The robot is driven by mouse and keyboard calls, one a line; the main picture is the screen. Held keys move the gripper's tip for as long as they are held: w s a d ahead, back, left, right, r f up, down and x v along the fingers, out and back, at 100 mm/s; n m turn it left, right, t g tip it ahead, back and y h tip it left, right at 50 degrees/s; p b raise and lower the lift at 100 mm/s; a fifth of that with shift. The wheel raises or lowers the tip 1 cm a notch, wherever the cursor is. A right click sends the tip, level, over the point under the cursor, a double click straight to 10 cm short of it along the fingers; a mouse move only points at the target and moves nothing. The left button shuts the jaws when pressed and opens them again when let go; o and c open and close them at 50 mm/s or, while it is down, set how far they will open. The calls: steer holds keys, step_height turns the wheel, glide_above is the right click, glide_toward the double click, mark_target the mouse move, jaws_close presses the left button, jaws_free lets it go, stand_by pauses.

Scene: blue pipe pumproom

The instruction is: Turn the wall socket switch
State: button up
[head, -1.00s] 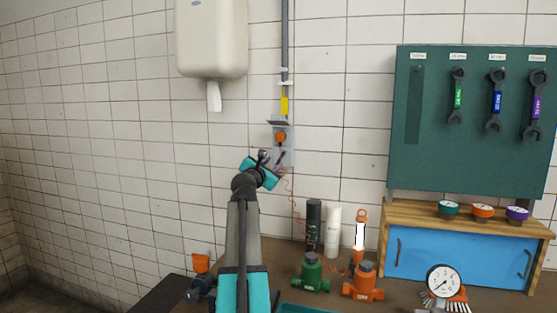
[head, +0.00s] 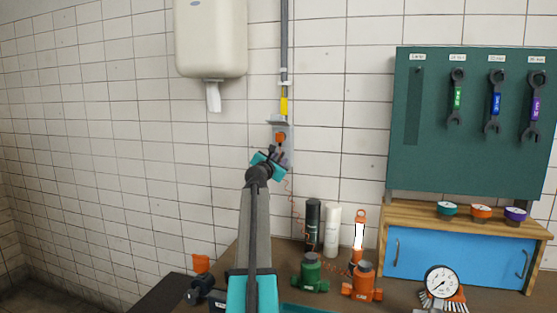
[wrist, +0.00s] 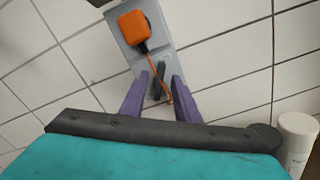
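The wall socket is a grey plate (wrist: 180,24) on the white tiled wall, and it also shows in the head view (head: 289,134). An orange plug (wrist: 135,29) sits in its upper part, with a thin orange cable running down. A dark, narrow switch lever (wrist: 157,82) shows below the plug in the wrist view, tilted in the picture. My gripper (wrist: 162,79) is open, with one purple finger on each side of the lever. I cannot tell whether either finger touches it. In the head view my gripper (head: 272,156) covers the socket's lower part.
A grey conduit (head: 284,50) runs up from the socket beside a paper towel dispenser (head: 210,40). Below stand a black bottle (head: 313,225), a white bottle (head: 332,230), and green (head: 311,272) and orange (head: 363,282) valve parts. A green tool board (head: 440,160) hangs at right.

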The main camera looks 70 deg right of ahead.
steer(key=shift+d, duration=0.55)
